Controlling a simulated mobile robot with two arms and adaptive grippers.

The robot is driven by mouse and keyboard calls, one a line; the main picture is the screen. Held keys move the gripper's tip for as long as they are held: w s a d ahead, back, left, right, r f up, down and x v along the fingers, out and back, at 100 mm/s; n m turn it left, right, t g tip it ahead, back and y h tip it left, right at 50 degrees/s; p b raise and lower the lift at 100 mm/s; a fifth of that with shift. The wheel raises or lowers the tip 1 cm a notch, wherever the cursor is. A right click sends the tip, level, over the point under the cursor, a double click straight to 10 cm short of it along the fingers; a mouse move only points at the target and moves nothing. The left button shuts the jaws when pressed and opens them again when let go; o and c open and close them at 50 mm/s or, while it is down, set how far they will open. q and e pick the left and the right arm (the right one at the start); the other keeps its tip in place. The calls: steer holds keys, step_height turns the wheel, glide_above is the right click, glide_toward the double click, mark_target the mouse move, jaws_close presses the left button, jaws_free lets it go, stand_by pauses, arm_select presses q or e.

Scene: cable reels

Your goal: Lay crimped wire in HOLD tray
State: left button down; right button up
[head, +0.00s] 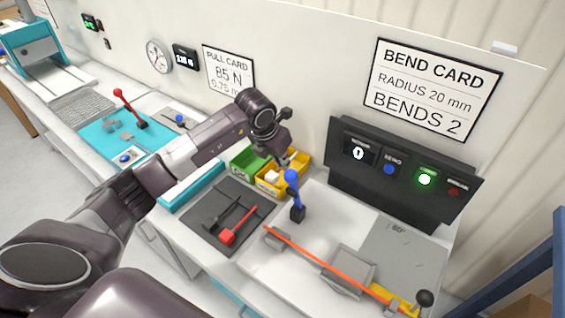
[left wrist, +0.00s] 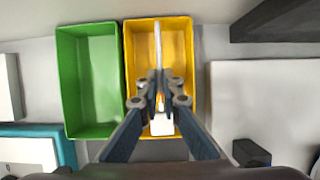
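The yellow bin (head: 300,172) stands against the back wall, right of a green bin. I cannot read which is marked HOLD. My left gripper (head: 288,158) is right over the yellow bin. In the left wrist view, its fingers (left wrist: 159,82) are drawn close together over the bin (left wrist: 186,50). A thin pale strip, seemingly the crimped wire (left wrist: 157,45), runs between the fingertips, with a white block (left wrist: 162,125) at its near end. The white block also shows at the yellow bin in the head view (head: 272,177). My right gripper is out of view.
The green bin (left wrist: 90,80) is empty. A blue-handled lever (head: 294,190) stands close to the yellow bin. A dark mat (head: 205,228) holds a red-handled tool (head: 232,236). An orange wire (head: 325,266) lies across the bending board. A black panel (head: 400,175) stands at the right.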

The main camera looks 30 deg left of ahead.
arm_select(q)
steer(key=shift+f, duration=0.15)
steer(key=shift+f+b, duration=1.45)
steer(key=shift+f, duration=0.15)
steer(key=c, duration=2.1)
jaws_free()
steer(key=shift+r, duration=0.1)
steer(key=v, duration=1.2)
step_height(320, 180, up, 11)
steer(key=p, duration=0.7)
glide_above(281, 168)
steer(key=s, duration=0.4)
steer(key=shift+w+a, duration=0.15)
steer(key=shift+a, duration=0.1)
